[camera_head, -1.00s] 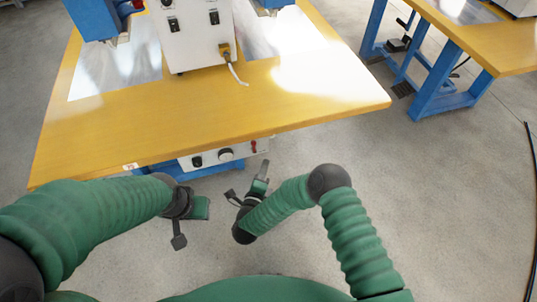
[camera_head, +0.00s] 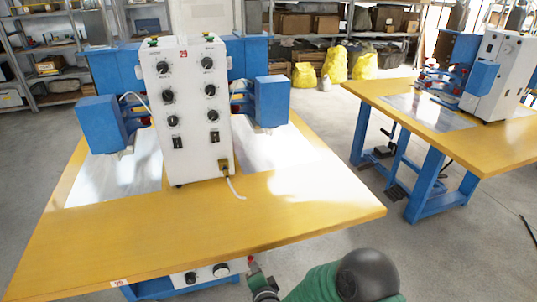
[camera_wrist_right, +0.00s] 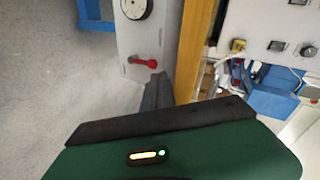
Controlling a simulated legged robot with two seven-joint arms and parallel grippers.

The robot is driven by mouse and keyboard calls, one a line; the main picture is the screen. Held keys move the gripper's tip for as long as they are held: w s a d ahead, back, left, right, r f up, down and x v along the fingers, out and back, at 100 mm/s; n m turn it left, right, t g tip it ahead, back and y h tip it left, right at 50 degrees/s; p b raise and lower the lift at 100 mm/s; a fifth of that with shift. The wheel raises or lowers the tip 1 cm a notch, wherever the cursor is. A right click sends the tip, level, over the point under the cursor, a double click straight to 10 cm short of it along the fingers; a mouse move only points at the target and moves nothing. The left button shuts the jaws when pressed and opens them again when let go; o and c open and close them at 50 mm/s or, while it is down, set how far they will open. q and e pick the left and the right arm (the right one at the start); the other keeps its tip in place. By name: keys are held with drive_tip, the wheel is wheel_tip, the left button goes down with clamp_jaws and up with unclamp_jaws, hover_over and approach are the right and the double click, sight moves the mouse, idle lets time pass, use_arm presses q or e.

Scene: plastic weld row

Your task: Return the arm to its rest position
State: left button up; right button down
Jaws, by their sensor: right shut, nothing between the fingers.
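My right arm (camera_head: 335,284), in green sleeving, shows at the bottom of the head view. Its gripper (camera_head: 253,265) is low, by the front edge of the yellow table (camera_head: 290,221), and only partly in frame. In the right wrist view the dark fingers (camera_wrist_right: 157,92) are together with nothing between them. There they appear in front of the white control panel (camera_wrist_right: 142,55) with a red switch (camera_wrist_right: 146,62) and beside the table edge. I cannot tell the exact gap. My left arm and gripper are out of view.
A white control box (camera_head: 190,105) numbered 29, with knobs and blue welding heads (camera_head: 271,101), stands on the table. A second yellow table (camera_head: 440,125) with a similar machine is at right. Shelves and yellow sacks (camera_head: 335,63) stand behind. Grey floor (camera_head: 345,155) lies between the tables.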

drive_tip(key=s+d+r+n+g+h, duration=0.1)
drive_tip(key=s+d+r+n+g, duration=0.2)
drive_tip(key=s+d, duration=0.5)
drive_tip(key=s+d+r+n+g+h, duration=0.15)
drive_tip(key=s+d+n+g, duration=0.25)
drive_tip(key=s+d, duration=0.4)
drive_tip(key=s+d+r+n+g+h, duration=0.1)
drive_tip(key=s+d+r+n+g, duration=0.25)
drive_tip(key=s+d, duration=0.45)
drive_tip(key=w+p+v, duration=0.3)
drive_tip(key=p+v, duration=1.1)
drive_tip(key=p, duration=0.2)
drive_tip(key=shift+d+r+n, duration=0.25)
drive_tip(key=shift+r+n, duration=0.2)
drive_tip(key=shift+r, duration=0.15)
drive_tip(key=shift+s, duration=0.15)
